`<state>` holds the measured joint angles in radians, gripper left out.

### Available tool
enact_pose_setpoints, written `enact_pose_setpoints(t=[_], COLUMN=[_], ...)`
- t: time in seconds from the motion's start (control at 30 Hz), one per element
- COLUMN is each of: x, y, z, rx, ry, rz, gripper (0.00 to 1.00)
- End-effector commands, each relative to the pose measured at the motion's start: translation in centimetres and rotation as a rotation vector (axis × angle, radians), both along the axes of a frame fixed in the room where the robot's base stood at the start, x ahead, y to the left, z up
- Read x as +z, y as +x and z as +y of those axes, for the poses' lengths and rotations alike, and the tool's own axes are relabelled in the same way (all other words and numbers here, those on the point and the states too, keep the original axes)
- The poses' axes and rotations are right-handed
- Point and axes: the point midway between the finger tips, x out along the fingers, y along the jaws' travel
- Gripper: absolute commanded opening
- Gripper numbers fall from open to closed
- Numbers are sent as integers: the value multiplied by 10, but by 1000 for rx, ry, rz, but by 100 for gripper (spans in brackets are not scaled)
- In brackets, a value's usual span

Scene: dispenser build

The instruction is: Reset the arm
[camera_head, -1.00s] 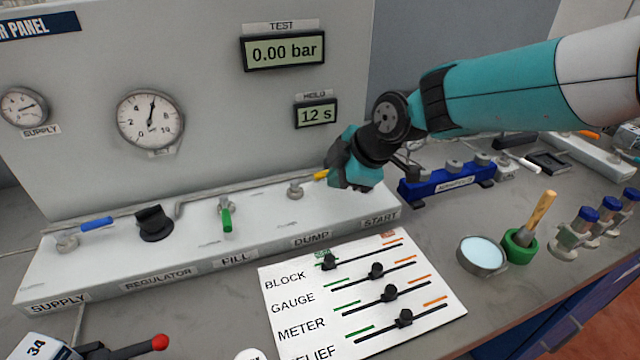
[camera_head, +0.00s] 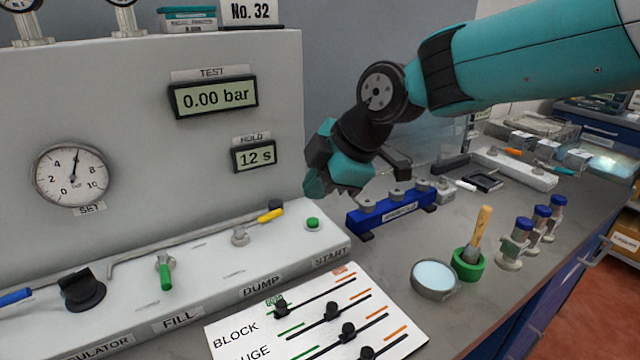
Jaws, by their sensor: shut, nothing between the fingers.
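My gripper (camera_head: 318,180) is at the end of my teal and black arm, raised over the right end of the white valve panel. It is shut and nothing shows in it. It hangs clear above the green START button (camera_head: 313,223), to the right of the yellow DUMP handle (camera_head: 270,215). The fingertips are small and partly hidden by the gripper body.
A blue manifold block (camera_head: 392,210) stands behind and right of the panel. A shallow dish (camera_head: 435,280), a brush in a green holder (camera_head: 468,264) and blue-capped fittings (camera_head: 516,243) stand to the right. A white slider card (camera_head: 318,325) lies in front. The test display (camera_head: 213,97) reads 0.00 bar.

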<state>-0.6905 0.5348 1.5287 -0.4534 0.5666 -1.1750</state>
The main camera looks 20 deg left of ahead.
Motion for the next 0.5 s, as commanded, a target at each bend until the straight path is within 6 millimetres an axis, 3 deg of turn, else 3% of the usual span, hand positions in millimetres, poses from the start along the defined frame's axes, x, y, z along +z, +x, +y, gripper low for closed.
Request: enact_pose_setpoints(t=[0.13, 0.23, 0.37, 0.5], x=[1, 10, 27, 35], y=[0, -4, -25, -77], z=[-3, -25, -93, -181], rx=[-9, -87, -343, -725], ry=[-1, -8, -32, -60], rz=[5, 51, 206, 427], gripper=[0, 0, 0, 0])
